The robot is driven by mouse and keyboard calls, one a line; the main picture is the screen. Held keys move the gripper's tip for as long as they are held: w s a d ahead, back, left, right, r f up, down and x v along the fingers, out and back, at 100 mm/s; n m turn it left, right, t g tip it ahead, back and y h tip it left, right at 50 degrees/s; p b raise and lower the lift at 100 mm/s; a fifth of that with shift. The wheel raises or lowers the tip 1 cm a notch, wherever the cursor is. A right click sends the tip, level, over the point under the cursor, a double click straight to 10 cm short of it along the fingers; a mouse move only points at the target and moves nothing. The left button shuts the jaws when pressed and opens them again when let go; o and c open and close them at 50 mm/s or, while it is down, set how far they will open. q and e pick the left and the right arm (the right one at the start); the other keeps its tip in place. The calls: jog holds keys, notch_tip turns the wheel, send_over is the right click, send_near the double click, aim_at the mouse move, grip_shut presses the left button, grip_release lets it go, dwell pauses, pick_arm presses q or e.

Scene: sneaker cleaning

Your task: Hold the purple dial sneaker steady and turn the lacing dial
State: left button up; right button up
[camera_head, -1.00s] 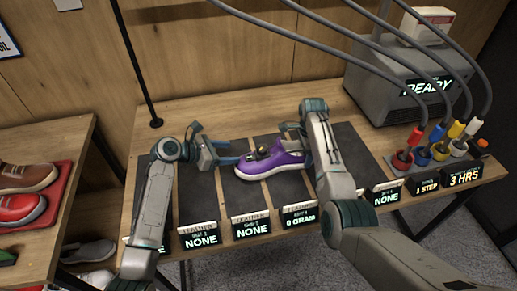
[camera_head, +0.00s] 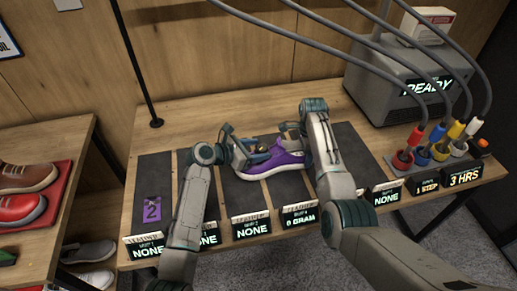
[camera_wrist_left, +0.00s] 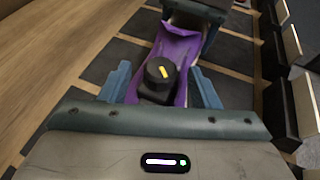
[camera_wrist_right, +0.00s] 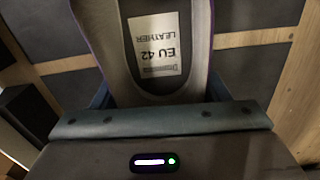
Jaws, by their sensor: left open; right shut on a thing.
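The purple sneaker (camera_head: 281,167) lies on a dark mat in the middle of the bench, toe to the left, with a pale sole. My right gripper (camera_head: 297,135) is shut on its heel end. The right wrist view looks into the shoe opening (camera_wrist_right: 158,82), with a size label (camera_wrist_right: 158,45) inside. My left gripper (camera_head: 257,152) is open over the front of the shoe. In the left wrist view its fingers (camera_wrist_left: 161,85) stand either side of the black lacing dial (camera_wrist_left: 160,72), which has a yellow mark. I cannot tell whether they touch it.
A grey machine (camera_head: 405,85) reading READY stands at the back right, with coloured cable-fed tools (camera_head: 440,140) in front. Display signs (camera_head: 252,227) line the front edge. A purple number 2 tag (camera_head: 152,210) lies on the left mat. Shoes (camera_head: 25,178) sit on the left shelf.

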pick_arm(q)
jog(key=shift+w+d+f, duration=0.2)
jog(key=shift+w+d, duration=0.1)
jog(key=shift+d, duration=0.15)
jog(key=c, duration=1)
jog(key=shift+w+a+m+g, duration=0.1)
jog(key=shift+m+g, duration=0.2)
